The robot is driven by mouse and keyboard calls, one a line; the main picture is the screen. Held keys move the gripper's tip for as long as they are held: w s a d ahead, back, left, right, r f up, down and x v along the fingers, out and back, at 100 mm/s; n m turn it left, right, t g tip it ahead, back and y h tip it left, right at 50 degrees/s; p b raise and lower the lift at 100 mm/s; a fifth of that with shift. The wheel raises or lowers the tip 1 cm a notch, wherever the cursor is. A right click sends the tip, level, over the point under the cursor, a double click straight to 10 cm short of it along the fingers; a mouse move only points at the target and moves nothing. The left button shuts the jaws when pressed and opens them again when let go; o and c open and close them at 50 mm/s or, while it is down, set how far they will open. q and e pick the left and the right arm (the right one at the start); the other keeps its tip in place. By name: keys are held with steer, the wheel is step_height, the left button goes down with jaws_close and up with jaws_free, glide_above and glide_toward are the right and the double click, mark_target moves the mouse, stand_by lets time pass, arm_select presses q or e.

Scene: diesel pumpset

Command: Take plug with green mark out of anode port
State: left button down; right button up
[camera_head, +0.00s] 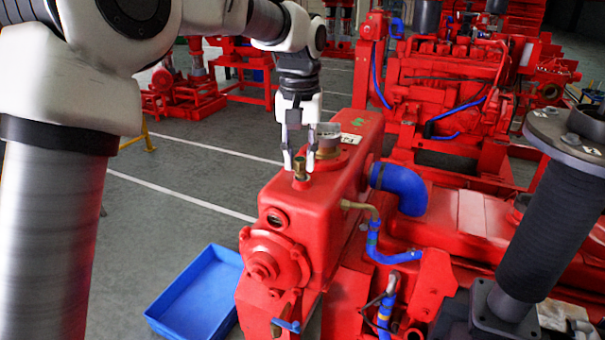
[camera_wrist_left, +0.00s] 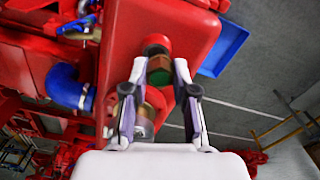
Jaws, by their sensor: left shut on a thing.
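The brass plug (camera_head: 300,168) stands upright at the anode port, on top of the red tank (camera_head: 335,180). In the left wrist view the plug (camera_wrist_left: 158,64) shows a green mark on its head, with the red port rim (camera_wrist_left: 157,41) just beyond it. My left gripper (camera_head: 299,166) comes down from above and is shut on the plug, one finger on each side; its fingertips also show in the left wrist view (camera_wrist_left: 160,72). I cannot tell how deep the plug sits in the port. My right gripper is not in view.
A blue hose elbow (camera_head: 402,186) and the red engine (camera_head: 450,85) are to the right. A blue tray (camera_head: 198,294) lies on the floor at lower left. Open floor is left of the tank.

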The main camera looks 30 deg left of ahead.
mark_target(301, 160)
arm_select(q)
steer(key=shift+s+d+r, duration=0.1)
steer(key=shift+d, duration=0.05)
steer(key=shift+r, duration=2.5)
